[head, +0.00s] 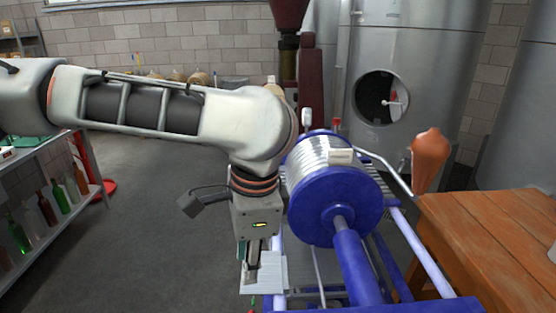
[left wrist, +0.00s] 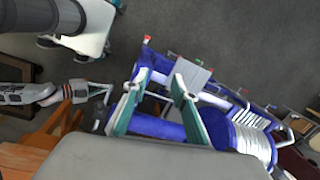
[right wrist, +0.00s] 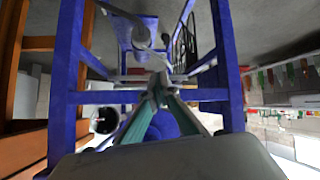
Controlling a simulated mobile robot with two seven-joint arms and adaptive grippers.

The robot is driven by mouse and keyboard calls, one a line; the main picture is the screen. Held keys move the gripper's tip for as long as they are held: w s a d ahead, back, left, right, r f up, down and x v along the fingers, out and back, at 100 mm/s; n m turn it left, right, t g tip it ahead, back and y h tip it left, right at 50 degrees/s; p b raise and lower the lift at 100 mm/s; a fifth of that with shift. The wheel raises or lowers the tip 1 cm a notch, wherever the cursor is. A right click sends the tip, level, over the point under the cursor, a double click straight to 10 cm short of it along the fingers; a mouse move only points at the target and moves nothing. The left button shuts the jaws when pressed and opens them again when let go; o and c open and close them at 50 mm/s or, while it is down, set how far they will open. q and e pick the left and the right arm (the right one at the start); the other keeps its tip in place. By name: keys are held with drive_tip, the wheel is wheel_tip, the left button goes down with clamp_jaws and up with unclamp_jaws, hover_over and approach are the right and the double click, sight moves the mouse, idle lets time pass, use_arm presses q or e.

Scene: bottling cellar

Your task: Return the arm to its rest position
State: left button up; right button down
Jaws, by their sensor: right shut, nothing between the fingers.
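My left arm reaches in from the left in the head view, and its gripper (head: 262,275) points down in front of the blue machine (head: 345,205). In the left wrist view its two fingers (left wrist: 158,80) stand apart, over the machine's blue frame. A small pale plate (left wrist: 193,73) lies just beyond one fingertip; it also shows by the gripper in the head view (head: 270,275). I cannot tell if they touch. My right gripper (right wrist: 158,82) shows in the right wrist view, with its fingertips together and empty, between blue frame bars. It is not seen in the head view.
A wooden table (head: 490,235) stands close on the right. A shelf with several bottles (head: 60,200) stands on the left. Large steel tanks (head: 420,60) stand behind the machine. The grey floor (head: 150,230) between shelf and machine is clear.

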use_arm(q)
drive_tip(key=w+a+r+n+h, duration=0.15)
drive_tip(key=w+a+n, duration=0.25)
drive_tip(key=a, duration=0.8)
drive_tip(key=w+a+r+n+h, duration=0.1)
drive_tip(key=w+a+r+n, duration=0.2)
drive_tip(key=a, duration=1)
drive_tip(key=w+d+f+t+h, duration=0.1)
drive_tip(key=w+d+f, duration=0.2)
drive_tip(key=f, duration=0.6)
drive_tip(key=w+d+f+t+h, duration=0.1)
drive_tip(key=w+d+f+h, duration=0.15)
drive_tip(key=f, duration=0.65)
wheel_tip(320, 180, down, 12)
drive_tip(key=a+f+t, duration=0.1)
drive_tip(key=a+t, duration=0.2)
drive_tip(key=s+a+f+m+t+y, duration=0.2)
drive_tip(key=s+a+f+m, duration=0.1)
drive_tip(key=s+a+f, duration=0.55)
drive_tip(key=s+a+f+m+t+y, duration=0.1)
drive_tip(key=s+a+f+m, duration=0.1)
drive_tip(key=s+a+f, duration=0.6)
drive_tip(key=s+d+n, duration=0.3)
drive_tip(key=d+n, duration=0.1)
drive_tip(key=d, duration=0.7)
drive_tip(key=s+d+f+n+t, duration=0.1)
drive_tip(key=s+d+n, duration=0.2)
drive_tip(key=d, duration=0.7)
drive_tip(key=shift+d+n, duration=0.35)
drive_tip(key=shift+n, duration=0.55)
